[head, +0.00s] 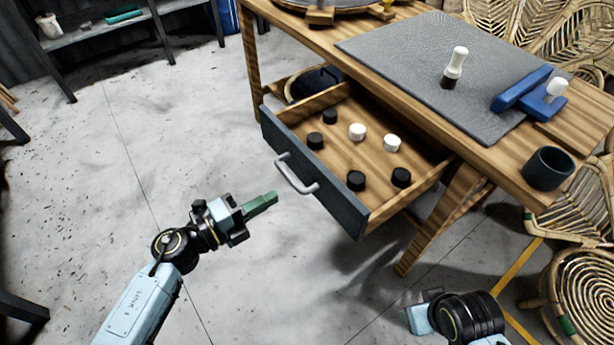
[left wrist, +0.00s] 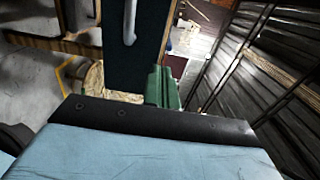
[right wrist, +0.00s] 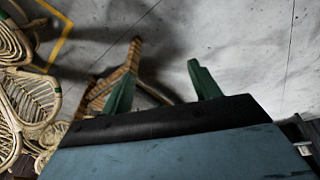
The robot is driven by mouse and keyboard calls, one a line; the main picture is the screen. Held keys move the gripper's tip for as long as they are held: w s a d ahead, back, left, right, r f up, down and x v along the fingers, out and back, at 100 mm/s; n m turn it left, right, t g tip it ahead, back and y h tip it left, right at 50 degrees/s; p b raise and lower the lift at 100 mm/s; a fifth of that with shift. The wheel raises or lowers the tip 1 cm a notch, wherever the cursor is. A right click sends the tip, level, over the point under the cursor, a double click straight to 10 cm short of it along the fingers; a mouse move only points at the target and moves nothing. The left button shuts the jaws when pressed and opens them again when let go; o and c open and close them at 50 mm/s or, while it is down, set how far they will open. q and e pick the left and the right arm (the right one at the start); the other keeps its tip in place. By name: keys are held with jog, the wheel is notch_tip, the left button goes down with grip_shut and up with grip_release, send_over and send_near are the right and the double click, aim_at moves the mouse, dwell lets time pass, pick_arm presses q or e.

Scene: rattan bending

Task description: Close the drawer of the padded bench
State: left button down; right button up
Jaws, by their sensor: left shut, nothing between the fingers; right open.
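The padded bench (head: 400,50) is a wooden table with a grey mat on top. Its drawer (head: 345,165) is pulled out, with a dark front panel (head: 335,195) and a grey metal handle (head: 297,175). The handle also shows in the left wrist view (left wrist: 130,22). Several black and white round pieces lie in the drawer. My left gripper (head: 262,203) has its green fingers shut and empty, in front of the drawer and a little left of the handle, apart from it. My right gripper (right wrist: 158,88) is open and empty; in the head view its fingers are mostly hidden.
A white-topped tool (head: 455,65), a blue block tool (head: 525,90) and a dark cup (head: 548,168) stand on the bench. Rattan chairs (head: 575,205) stand at the right. A bench leg (head: 440,215) is near my right arm.

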aim_at(319, 171)
pick_arm(q)
jog(key=b+x, duration=0.2)
jog(key=x, duration=0.7)
jog(key=shift+w+d, duration=0.15)
jog(key=shift+d, duration=0.05)
jog(key=shift+w+d, duration=0.3)
jog(key=shift+d, duration=0.1)
pick_arm(e)
notch_tip(319, 171, up, 6)
jog(key=s+a, duration=0.1)
jog(key=shift+s+a+r, duration=0.15)
jog(key=shift+a+r, duration=0.05)
jog(key=shift+a, duration=0.15)
pick_arm(q)
jog(key=shift+d, duration=0.1)
